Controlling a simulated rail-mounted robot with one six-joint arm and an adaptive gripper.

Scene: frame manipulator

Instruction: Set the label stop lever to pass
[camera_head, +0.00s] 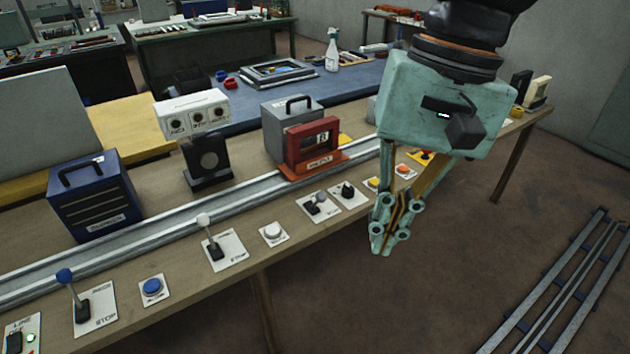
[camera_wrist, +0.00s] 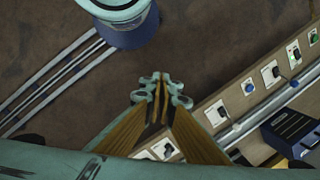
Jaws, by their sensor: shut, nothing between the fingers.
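Several small levers stand on white plates along the bench's front edge in the head view. One has a blue knob (camera_head: 66,277) at the left, one a white knob (camera_head: 205,221) in the middle, and a shorter one a grey knob (camera_head: 320,196) farther right. My gripper (camera_head: 384,246) is shut and empty, pointing down in front of the bench edge. In the wrist view its fingertips (camera_wrist: 160,90) are together over the floor, apart from every lever.
A blue button (camera_head: 152,287), a white button (camera_head: 272,231) and a black knob (camera_head: 347,190) share the front edge. Behind run a metal rail (camera_head: 150,228), a blue box (camera_head: 97,195) and a red frame device (camera_head: 314,145). The floor before the bench is clear beside floor rails (camera_head: 560,285).

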